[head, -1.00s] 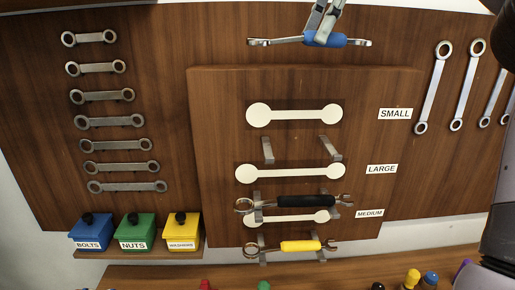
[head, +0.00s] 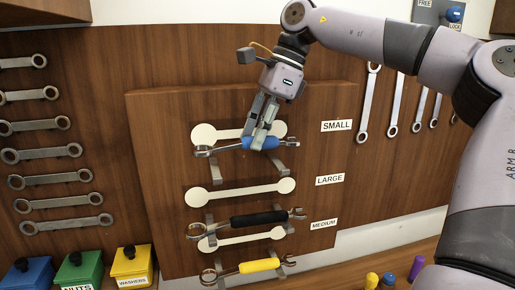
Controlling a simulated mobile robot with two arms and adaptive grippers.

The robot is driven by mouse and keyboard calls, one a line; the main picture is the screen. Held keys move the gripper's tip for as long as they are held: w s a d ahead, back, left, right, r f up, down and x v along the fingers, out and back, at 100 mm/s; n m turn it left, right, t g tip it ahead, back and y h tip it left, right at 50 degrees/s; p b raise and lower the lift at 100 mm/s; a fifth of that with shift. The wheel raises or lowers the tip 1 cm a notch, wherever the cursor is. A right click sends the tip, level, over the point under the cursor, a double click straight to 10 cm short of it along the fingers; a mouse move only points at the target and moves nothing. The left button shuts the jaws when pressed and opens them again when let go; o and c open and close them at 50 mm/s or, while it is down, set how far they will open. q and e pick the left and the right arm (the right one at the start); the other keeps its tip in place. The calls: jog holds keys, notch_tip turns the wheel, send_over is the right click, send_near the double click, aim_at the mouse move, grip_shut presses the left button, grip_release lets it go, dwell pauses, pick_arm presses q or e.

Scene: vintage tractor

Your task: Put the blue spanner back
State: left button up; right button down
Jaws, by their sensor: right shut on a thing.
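My right gripper (head: 258,136) is shut on the blue handle of the blue spanner (head: 272,143). The spanner is roughly level, in front of the raised wooden board (head: 160,130) at the row labelled SMALL (head: 337,126). It lies just below the white spanner outline (head: 205,132) of that row and partly overlaps it. A metal hook (head: 279,166) shows just under the spanner's right part; I cannot tell whether the spanner touches it. My left gripper is not in view.
The black spanner (head: 258,218) and the yellow spanner (head: 259,265) hang on hooks lower on the board. Several grey spanners hang on the wall at left and right. Blue, green and yellow (head: 131,266) boxes stand at lower left.

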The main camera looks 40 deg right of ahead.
notch_tip(320, 180, down, 3)
jog(key=shift+s+p, duration=0.1)
jog(key=shift+p, duration=0.7)
jog(key=shift+d+f, duration=0.1)
jog(key=shift+f, duration=0.1)
jog(key=shift+f, duration=0.1)
jog(key=c, duration=1.3)
grip_release()
jog(key=shift+c, duration=0.2)
